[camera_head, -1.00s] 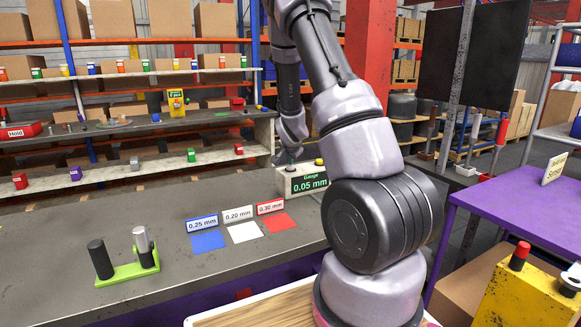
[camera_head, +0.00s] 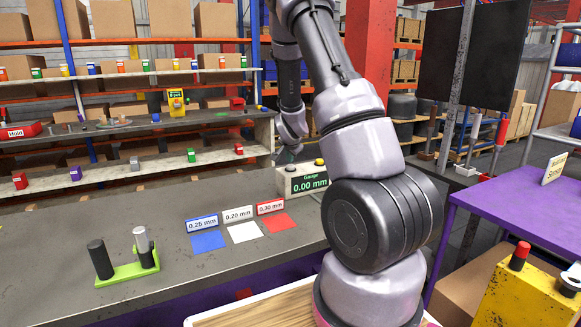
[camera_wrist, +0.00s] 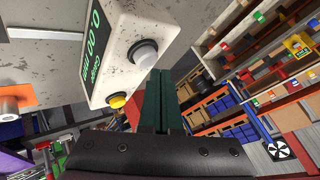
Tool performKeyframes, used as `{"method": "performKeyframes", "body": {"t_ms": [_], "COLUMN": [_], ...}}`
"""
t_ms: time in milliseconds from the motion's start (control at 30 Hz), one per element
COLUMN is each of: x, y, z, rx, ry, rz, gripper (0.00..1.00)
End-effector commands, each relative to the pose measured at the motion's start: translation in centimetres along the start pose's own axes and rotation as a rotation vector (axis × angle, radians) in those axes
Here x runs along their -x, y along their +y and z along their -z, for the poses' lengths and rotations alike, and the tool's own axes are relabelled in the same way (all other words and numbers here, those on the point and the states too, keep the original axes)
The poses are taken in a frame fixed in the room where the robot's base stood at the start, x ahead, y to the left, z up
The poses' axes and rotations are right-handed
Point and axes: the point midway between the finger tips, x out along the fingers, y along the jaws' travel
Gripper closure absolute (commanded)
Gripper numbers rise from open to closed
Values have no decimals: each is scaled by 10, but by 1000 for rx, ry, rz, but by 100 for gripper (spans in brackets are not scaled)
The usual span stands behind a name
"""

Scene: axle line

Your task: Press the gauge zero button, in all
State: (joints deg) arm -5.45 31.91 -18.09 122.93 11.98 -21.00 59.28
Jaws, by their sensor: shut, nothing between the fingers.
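The gauge (camera_head: 290,181) is a pale box on the bench, and its display reads 0.00 mm in green. It also shows in the wrist view (camera_wrist: 108,30), where its top carries a light grey round button (camera_wrist: 143,54) and a yellow button (camera_wrist: 118,101). The yellow button also shows in the head view (camera_head: 319,162). My gripper (camera_wrist: 160,72) is shut and empty, its dark fingertips close beside the grey button. I cannot tell whether they touch it. In the head view my gripper (camera_head: 289,153) is above the gauge's left part, and the grey button is not clear there.
Signs for 0.25 mm (camera_head: 202,222), 0.20 mm (camera_head: 238,213) and 0.30 mm (camera_head: 270,206) stand left of the gauge behind coloured squares. A green holder (camera_head: 128,272) with two cylinders stands at the bench's front left. A purple table (camera_head: 500,215) is at the right.

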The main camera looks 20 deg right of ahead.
Motion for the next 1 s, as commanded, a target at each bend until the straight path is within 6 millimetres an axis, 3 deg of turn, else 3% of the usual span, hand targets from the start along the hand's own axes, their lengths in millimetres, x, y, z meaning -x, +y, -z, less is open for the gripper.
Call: {"method": "performKeyframes", "body": {"t_ms": [433,1000], "x": [5,37], "y": [-4,-27], "z": [4,27], "rx": [0,0], "ry": [1,1], "rz": [2,2], "gripper": [100,100]}}
